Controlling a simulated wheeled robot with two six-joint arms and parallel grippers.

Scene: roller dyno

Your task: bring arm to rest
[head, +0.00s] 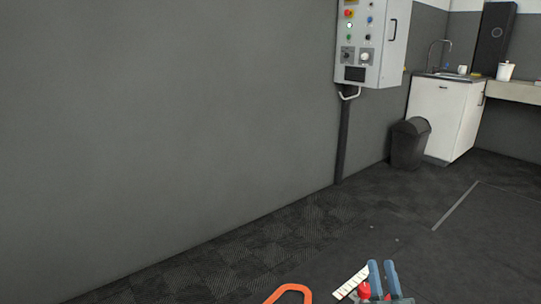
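My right gripper (382,277) shows at the bottom edge, right of the middle, as two blue upright fingers. A narrow gap parts the fingertips, and I see nothing held between them. The gripper's lower part and most of the arm are cut off by the frame. My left gripper and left arm are not in view.
Close to the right gripper are a white marked strip (350,282), a small red part (364,290) and an orange loop (289,293). A control box (373,42) hangs on the grey wall. A dark bin (409,146) stands beside the white sink cabinet (442,117). Floor ahead is clear.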

